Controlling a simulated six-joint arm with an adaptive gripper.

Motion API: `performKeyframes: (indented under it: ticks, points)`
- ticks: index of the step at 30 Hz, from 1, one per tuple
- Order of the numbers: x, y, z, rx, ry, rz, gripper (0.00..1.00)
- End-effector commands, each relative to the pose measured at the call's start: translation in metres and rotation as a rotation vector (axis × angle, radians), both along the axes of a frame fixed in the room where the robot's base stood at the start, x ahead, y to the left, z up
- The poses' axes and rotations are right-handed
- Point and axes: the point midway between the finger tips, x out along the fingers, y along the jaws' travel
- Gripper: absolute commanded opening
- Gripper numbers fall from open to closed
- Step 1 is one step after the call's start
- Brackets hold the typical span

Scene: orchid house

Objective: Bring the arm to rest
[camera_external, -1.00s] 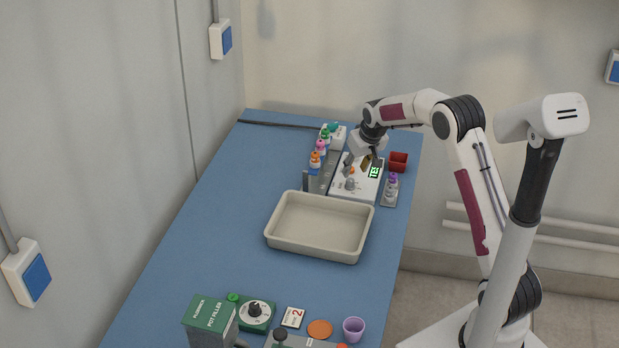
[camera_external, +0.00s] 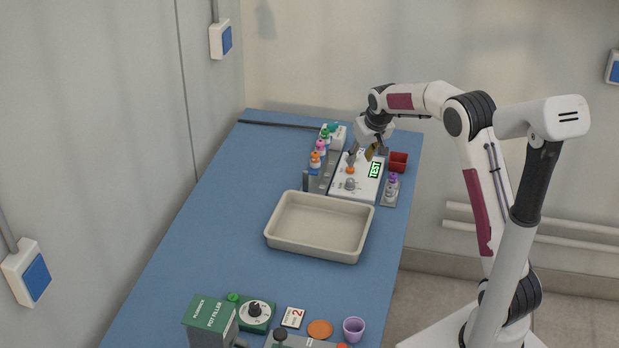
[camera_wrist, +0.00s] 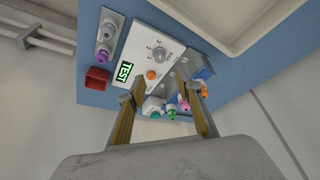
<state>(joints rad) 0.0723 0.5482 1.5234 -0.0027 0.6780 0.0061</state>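My gripper (camera_external: 361,156) hangs above the far part of a white panel (camera_external: 347,193) at the far end of the blue bench. Its two fingers (camera_wrist: 160,85) stand apart in the wrist view, with nothing held between them. The panel has a lit green display reading TEST (camera_external: 375,170), a grey knob (camera_external: 350,184) and an orange button (camera_wrist: 151,75). The fingers appear clear of the panel.
An empty beige tray (camera_external: 285,243) lies nearer. The blue bench (camera_external: 215,230) left of it is clear.

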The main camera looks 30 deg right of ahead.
Motion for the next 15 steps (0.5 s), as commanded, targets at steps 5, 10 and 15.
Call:
performKeyframes:
  ticks: [5, 10, 15]
  points:
    - [-0.001, 0.000, -0.001, 0.000, 0.005, 0.000, 0.34]
    - [-0.016, 0.001, -0.013, 0.004, 0.052, 0.001, 0.34]
    - [-0.047, 0.003, -0.028, 0.009, 0.122, 0.002, 0.34]
